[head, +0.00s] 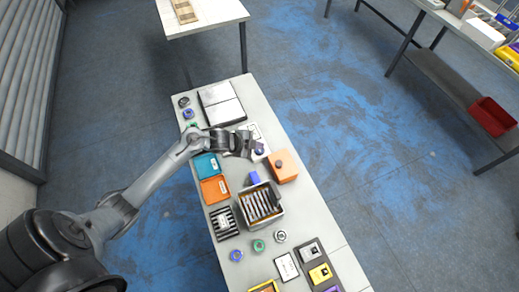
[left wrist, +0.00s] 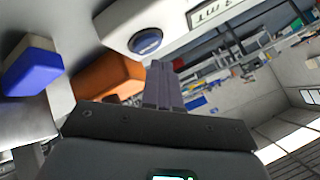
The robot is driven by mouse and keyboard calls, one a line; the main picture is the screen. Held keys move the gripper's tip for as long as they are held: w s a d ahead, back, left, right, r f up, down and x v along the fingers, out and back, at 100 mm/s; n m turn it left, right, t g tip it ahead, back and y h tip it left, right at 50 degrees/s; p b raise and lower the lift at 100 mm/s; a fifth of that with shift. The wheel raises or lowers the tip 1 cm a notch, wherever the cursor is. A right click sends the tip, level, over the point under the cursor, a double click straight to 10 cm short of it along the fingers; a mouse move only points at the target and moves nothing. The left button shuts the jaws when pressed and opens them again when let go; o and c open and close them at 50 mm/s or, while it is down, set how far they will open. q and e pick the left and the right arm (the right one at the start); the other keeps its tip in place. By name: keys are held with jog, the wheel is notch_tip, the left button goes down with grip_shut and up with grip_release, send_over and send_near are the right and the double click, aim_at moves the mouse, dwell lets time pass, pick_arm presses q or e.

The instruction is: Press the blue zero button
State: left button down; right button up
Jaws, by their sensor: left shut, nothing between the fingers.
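The blue button (left wrist: 146,41) is a round disc on the face of a white device in the left wrist view. A display (left wrist: 212,12) with dark characters is beside it. In the head view the white device (head: 255,130) sits at the middle of the table, partly hidden by my left gripper (head: 250,145); the blue button (head: 260,150) shows just right of the fingers. In the left wrist view my left gripper's fingers (left wrist: 163,85) are shut and empty, and their tips appear just below the button. I cannot tell if they touch. My right gripper is not in view.
Teal (head: 206,165) and orange (head: 214,190) boxes lie at the left edge.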

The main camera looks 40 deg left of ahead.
pick_arm(q)
jog(key=shift+f, duration=0.15)
dwell(0.5)
jog(key=shift+f, duration=0.3)
jog(key=shift+f+b, duration=0.35)
jog(key=shift+f, duration=0.1)
dwell(0.9)
jog(key=shift+r, duration=0.1)
jog(key=shift+s+r+p, duration=0.1)
jog(key=shift+r+p, duration=0.55)
jog(key=shift+p, duration=0.25)
jog(key=shift+r, duration=0.1)
jog(key=shift+r, duration=0.1)
